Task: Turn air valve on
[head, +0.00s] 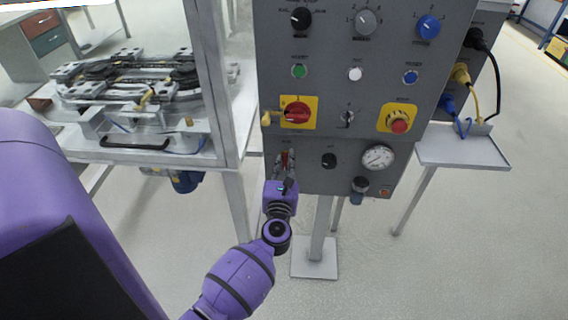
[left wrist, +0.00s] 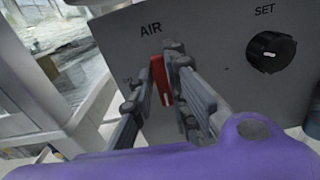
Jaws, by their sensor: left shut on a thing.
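The air valve handle (left wrist: 162,82) is a red lever under the label AIR on the grey control panel (head: 340,150). In the left wrist view it hangs roughly upright, with a white mark near its lower end. My left gripper (left wrist: 165,88) has its grey fingers on both sides of the red lever and is shut on it. In the head view the left gripper (head: 285,162) reaches up to the lower left of the panel, and only a bit of the red handle (head: 285,158) shows between its fingers. My right gripper is not in view.
A black SET knob (left wrist: 271,53) is right of the valve, and a pressure gauge (head: 378,157) is further right. A red switch on a yellow plate (head: 297,113) is above. A framed ring track table (head: 150,155) stands left.

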